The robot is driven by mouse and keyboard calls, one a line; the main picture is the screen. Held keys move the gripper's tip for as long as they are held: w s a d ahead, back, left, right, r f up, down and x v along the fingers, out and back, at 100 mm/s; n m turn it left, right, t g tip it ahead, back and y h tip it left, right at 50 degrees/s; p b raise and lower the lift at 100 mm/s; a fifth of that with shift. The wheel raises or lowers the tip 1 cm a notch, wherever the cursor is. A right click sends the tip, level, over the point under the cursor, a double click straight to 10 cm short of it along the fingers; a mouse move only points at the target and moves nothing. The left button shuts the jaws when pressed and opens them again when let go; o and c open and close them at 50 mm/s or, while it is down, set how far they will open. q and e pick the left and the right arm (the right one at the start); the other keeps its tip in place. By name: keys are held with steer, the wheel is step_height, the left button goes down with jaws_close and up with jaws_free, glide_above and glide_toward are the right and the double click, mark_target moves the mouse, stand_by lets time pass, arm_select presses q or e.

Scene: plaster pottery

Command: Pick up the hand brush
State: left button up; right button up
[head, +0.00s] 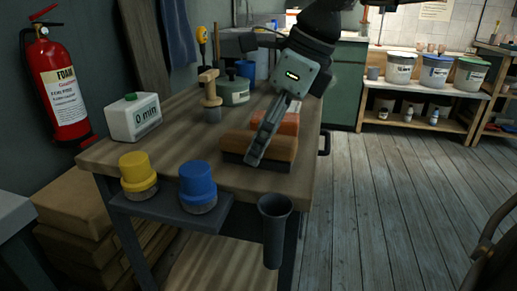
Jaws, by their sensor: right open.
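A wooden block with a dark underside (231,158), which looks like the hand brush, lies on the wooden workbench top (190,160) near its right edge. My right gripper (256,155) reaches down from the top, with its fingers slanting across the brush's right part in the picture. It is open. One finger shows in front of the brush; the other is hard to make out, and I cannot tell whether the fingers touch the brush. The finger hides part of the brush. My left gripper is not in view.
An orange-red block (290,123) lies right behind the brush. A wooden-handled tool (211,95), a green pot (234,92) and a white container (134,118) stand further left. Yellow (138,171) and blue (198,182) capped items sit on the front ledge.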

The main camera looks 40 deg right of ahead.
steer(key=c, duration=1.3)
steer(key=shift+r, duration=0.15)
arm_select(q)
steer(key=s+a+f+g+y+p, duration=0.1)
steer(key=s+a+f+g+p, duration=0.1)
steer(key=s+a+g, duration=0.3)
arm_select(e)
step_height(320, 180, up, 13)
steer(key=shift+f, duration=0.15)
steer(key=shift+c, duration=0.2)
arm_select(q)
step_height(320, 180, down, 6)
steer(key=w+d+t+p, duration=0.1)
steer(key=p, duration=0.1)
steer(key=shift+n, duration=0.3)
arm_select(e)
step_height(320, 180, up, 15)
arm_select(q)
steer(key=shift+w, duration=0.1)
